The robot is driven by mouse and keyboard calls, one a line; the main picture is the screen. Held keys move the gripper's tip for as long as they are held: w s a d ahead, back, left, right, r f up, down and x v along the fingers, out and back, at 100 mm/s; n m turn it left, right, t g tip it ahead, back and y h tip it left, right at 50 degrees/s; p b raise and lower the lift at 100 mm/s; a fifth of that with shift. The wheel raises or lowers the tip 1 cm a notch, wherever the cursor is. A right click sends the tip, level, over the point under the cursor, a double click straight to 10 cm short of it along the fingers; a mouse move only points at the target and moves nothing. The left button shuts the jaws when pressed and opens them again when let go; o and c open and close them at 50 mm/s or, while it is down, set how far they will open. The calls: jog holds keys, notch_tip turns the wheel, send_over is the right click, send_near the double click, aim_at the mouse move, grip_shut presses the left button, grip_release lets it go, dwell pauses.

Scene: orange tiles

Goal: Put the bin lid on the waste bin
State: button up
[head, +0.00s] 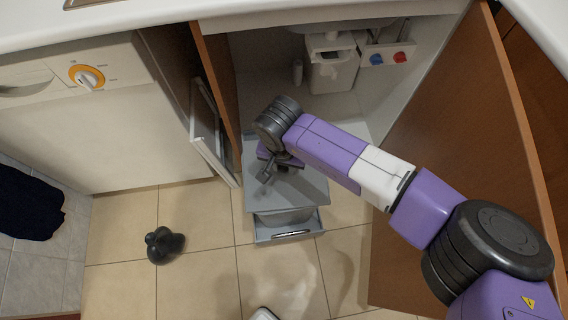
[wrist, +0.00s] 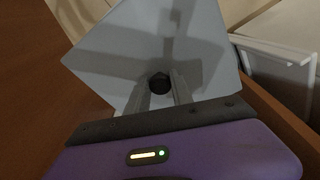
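The bin lid (head: 305,190) is a flat grey panel over the grey waste bin (head: 283,217), which stands on a pull-out frame at the front of the open cabinet. I cannot tell whether the lid rests on the rim or is slightly above it. In the wrist view the lid (wrist: 205,50) fills the middle, with a dark round knob (wrist: 160,83) on it. My gripper (wrist: 161,88) has its two fingers close on either side of this knob and appears shut on it. In the head view my gripper (head: 268,173) is over the lid's left part; the knob is hidden there.
The open brown cabinet door (head: 460,170) stands at right, close to my arm. A narrower brown panel (head: 217,85) and a white frame (head: 211,135) are at left. A white container (head: 331,68) hangs inside the cabinet. A dark object (head: 164,245) lies on the tiles.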

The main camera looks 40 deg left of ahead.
jog(key=o, duration=0.5)
jog(key=r, duration=0.2)
jog(key=r+p, duration=0.1)
jog(key=r, duration=0.2)
jog(key=r+p, duration=0.1)
jog(key=r, duration=0.1)
jog(key=shift+s+d+r, duration=0.2)
jog(key=shift+s+r, duration=0.2)
